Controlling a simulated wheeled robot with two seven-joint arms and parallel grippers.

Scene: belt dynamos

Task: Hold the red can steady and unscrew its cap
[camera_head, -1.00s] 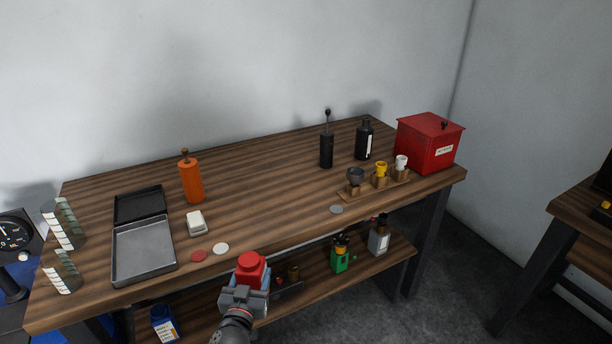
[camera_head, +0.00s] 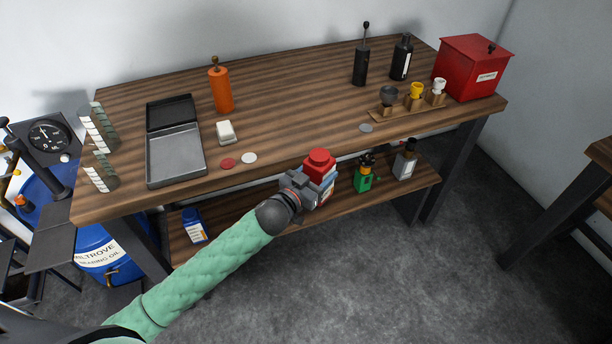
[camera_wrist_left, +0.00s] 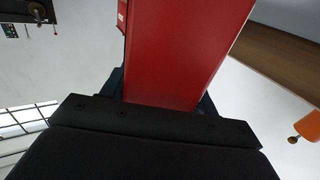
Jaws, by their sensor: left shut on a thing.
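The red can (camera_head: 320,164) is in my left gripper (camera_head: 313,186), in front of the workbench's front edge in the head view. Its red cap (camera_head: 319,154) is on top and the can looks about upright. A bluish part shows on the can's side below the red top. In the left wrist view the can's red side (camera_wrist_left: 180,50) fills the middle, between the jaws. The gripper is shut on the can; the fingertips are mostly hidden. My right gripper is not in view.
The wooden workbench (camera_head: 290,115) holds an orange grinder (camera_head: 220,90), an open grey tray (camera_head: 175,155), a white block (camera_head: 226,132), black bottles, a cup rack and a red box (camera_head: 472,68). Several bottles stand on the lower shelf. Bare floor lies in front.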

